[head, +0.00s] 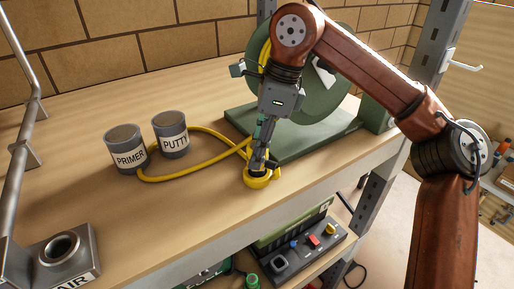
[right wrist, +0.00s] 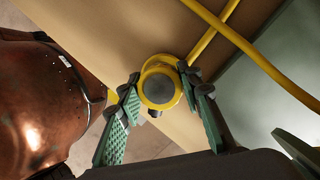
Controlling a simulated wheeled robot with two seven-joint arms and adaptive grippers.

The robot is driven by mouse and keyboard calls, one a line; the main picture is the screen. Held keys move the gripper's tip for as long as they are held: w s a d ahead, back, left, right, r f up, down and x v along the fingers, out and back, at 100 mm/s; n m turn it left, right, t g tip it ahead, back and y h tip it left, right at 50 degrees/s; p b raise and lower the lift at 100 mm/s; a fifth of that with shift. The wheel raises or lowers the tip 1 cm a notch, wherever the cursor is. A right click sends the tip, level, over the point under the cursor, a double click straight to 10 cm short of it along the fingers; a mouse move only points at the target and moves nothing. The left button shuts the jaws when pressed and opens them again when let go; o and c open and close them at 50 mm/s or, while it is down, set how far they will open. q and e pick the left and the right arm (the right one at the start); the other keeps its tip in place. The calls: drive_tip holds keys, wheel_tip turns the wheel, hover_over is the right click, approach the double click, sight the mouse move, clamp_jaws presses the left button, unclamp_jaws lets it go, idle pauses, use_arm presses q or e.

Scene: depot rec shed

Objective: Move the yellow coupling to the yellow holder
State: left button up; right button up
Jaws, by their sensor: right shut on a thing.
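The yellow coupling (head: 257,182) is at the front edge of the workbench, on the end of a yellow hose (head: 165,178). My right gripper (head: 262,166) comes down on it from above and is shut on it. In the right wrist view, the coupling (right wrist: 158,88) shows a yellow ring and a round grey face between the green fingers (right wrist: 160,75). I cannot tell whether it touches the bench top. I cannot make out a yellow holder in either view. My left gripper is not in view.
The PRIMER pot (head: 127,153) and PUTTY pot (head: 171,137) stand beside the hose loop. A green hose reel (head: 315,100) stands behind my gripper. A grey AIR holder (head: 62,250) is at the lower left. A control box (head: 305,248) sits on the lower shelf. The bench's left-middle is clear.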

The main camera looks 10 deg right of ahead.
drive_tip(key=shift+f+b, duration=0.3)
drive_tip(key=shift+f, duration=0.2)
drive_tip(key=o, duration=1.4)
drive_tip(key=shift+o, duration=0.2)
drive_tip(key=shift+r, duration=0.1)
